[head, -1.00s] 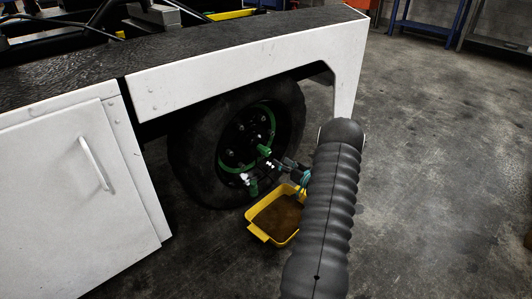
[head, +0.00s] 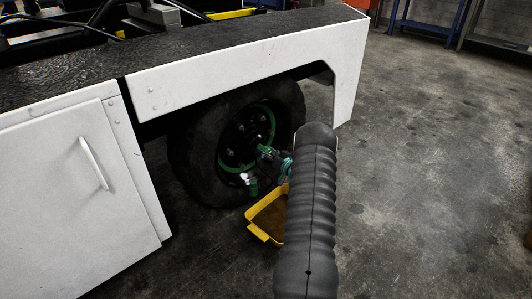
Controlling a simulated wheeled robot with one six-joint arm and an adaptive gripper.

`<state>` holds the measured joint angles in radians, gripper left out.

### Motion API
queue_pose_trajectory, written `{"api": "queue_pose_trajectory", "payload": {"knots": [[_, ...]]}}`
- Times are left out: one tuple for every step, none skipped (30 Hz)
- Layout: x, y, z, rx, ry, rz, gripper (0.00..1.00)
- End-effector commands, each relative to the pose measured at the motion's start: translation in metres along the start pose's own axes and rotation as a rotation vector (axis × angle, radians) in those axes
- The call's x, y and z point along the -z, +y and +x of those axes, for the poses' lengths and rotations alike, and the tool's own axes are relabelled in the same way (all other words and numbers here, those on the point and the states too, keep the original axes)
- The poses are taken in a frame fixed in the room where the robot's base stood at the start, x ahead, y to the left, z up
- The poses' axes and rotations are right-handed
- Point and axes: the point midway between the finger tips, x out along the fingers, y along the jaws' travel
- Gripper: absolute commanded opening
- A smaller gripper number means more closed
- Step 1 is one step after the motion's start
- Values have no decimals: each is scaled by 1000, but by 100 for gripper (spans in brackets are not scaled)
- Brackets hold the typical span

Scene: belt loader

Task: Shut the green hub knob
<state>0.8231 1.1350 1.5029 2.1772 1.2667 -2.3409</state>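A black wheel (head: 199,163) with a green ring sits under the white fender. Green knob-like parts stand out from its hub; the upper one (head: 266,152) is beside my gripper (head: 276,160), and a lower one (head: 253,187) is below it. My gripper is small and dark in the picture, reaching from the right toward the upper green part. My thick grey arm hides part of it. I cannot tell whether the fingers touch the green part or how far they are open.
A yellow tray (head: 255,231) with brown contents lies on the floor below the wheel, partly hidden by my arm. The white fender (head: 240,72) overhangs the wheel. A white door panel (head: 70,200) with a handle is at left. The concrete floor (head: 440,190) at right is open.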

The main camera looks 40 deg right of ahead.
Motion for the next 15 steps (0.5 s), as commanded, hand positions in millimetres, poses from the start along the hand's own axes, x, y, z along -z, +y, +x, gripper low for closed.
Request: {"api": "queue_pose_trajectory", "payload": {"knots": [[0, 0, 0, 0, 0, 0, 53], [0, 0, 0, 0, 0, 0, 45], [0, 0, 0, 0, 0, 0, 35], [0, 0, 0, 0, 0, 0, 28], [0, 0, 0, 0, 0, 0, 20], [0, 0, 0, 0, 0, 0, 10], [0, 0, 0, 0, 0, 0, 5], [0, 0, 0, 0, 0, 0, 5], [0, 0, 0, 0, 0, 0, 5], [0, 0, 0, 1, 0, 0, 5], [0, 0, 0, 1, 0, 1, 5], [0, 0, 0, 1, 0, 3, 5], [0, 0, 0, 1, 0, 6, 5], [-1, 0, 0, 1, 0, 10, 5], [-1, 0, 0, 1, 0, 19, 5]]}}
